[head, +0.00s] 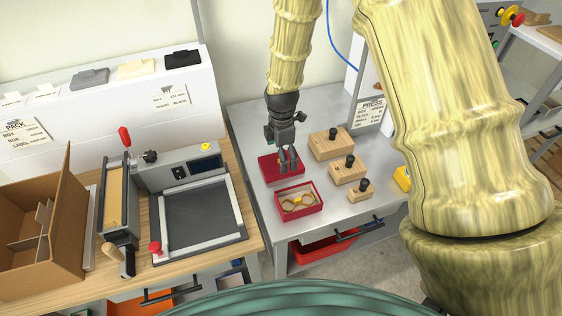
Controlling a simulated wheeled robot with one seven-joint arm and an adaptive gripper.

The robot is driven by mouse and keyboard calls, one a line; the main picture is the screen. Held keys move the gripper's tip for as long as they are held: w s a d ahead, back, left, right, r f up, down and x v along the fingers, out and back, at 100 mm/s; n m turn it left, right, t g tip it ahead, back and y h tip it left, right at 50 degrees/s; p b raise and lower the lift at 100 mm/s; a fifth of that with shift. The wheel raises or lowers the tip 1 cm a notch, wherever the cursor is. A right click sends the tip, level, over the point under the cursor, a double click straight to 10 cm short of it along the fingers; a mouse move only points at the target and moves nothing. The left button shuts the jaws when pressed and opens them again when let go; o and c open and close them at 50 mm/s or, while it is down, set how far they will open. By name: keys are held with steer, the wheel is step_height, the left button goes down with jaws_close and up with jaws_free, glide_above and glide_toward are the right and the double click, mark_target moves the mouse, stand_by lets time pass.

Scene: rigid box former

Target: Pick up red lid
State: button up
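The red lid (268,169) lies on the grey metal table, behind a red open box. My gripper (289,168) points down over the right part of the lid and hides some of it. Its fingertips appear at or just above the lid; I cannot tell whether they touch it. The fingers are small and dark here, so their opening is unclear. The red box (299,213) stands just in front of the lid, with gold-coloured round items on a pale lining inside.
Three wooden blocks with black knobs (331,145) stand right of the lid. A yellow item (403,178) lies farther right. A sealing machine (196,212) and a cardboard box (48,245) occupy the wooden bench at left.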

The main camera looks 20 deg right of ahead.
steer(key=shift+s+f, duration=0.15)
steer(key=shift+f, duration=0.1)
steer(key=f, duration=0.1)
steer(key=w+f+p, duration=0.1)
steer(key=f, duration=0.1)
steer(key=shift+s+r, duration=0.1)
steer(key=shift+s, duration=0.15)
steer(key=shift+w, duration=0.15)
steer(key=c, duration=0.9)
